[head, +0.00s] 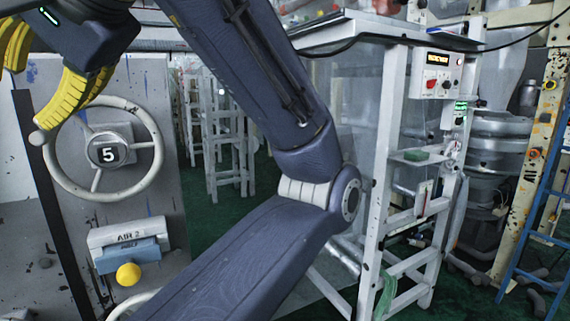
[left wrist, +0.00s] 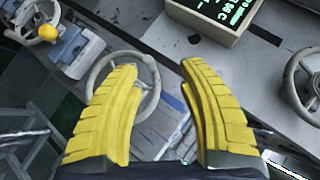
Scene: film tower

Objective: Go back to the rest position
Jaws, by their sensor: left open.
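My left gripper (head: 27,97) is at the upper left of the head view, its two yellow fingers spread apart with nothing between them. It overlaps the upper left rim of a pale handwheel (head: 108,152) marked 5; I cannot tell from the head view whether it touches. In the left wrist view, the open fingers of the left gripper (left wrist: 160,68) stand in front of a handwheel (left wrist: 153,76), partly hiding it. My dark blue arm crosses the middle of the head view. My right gripper is not in view.
Below the wheel is a box labelled AIR 2 (head: 128,236) with a yellow knob (head: 128,274). A white frame (head: 393,130) with a control box (head: 437,72) stands to the right, then a blue ladder (head: 535,222). The left wrist view shows a lit screen (left wrist: 226,14) and another wheel (left wrist: 292,72).

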